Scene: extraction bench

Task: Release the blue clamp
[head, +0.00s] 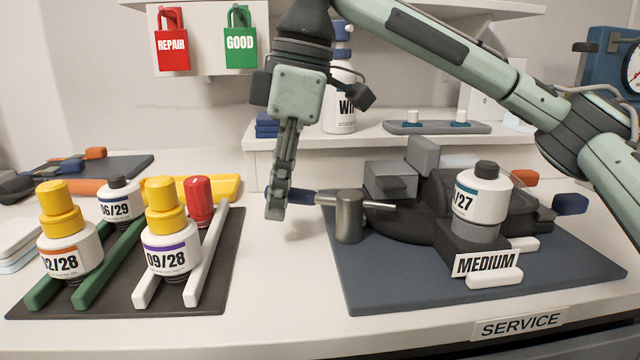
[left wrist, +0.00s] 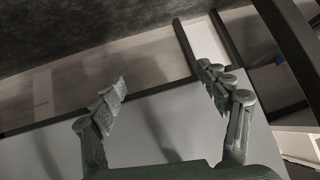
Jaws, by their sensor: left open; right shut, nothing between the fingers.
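The blue-handled clamp lever (head: 301,197) sticks out to the left from a grey metal post (head: 348,218) at the left edge of the dark blue mat. My right gripper (head: 275,212) points down at the handle's left end, with its fingers shut and empty. Blue shows on both sides of the fingers, and I cannot tell whether they touch the handle. A bottle marked /27 (head: 480,195) stands upright in the dark fixture beside the post. My left gripper (left wrist: 163,80) is open and empty in the left wrist view; it does not show in the head view.
The dark blue mat (head: 400,292) carries the fixture, a MEDIUM label (head: 486,263), and orange (head: 523,178) and blue (head: 570,204) handles at right. A left rack (head: 110,302) holds several bottles. A shelf (head: 375,138) stands behind. The bench between rack and mat is clear.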

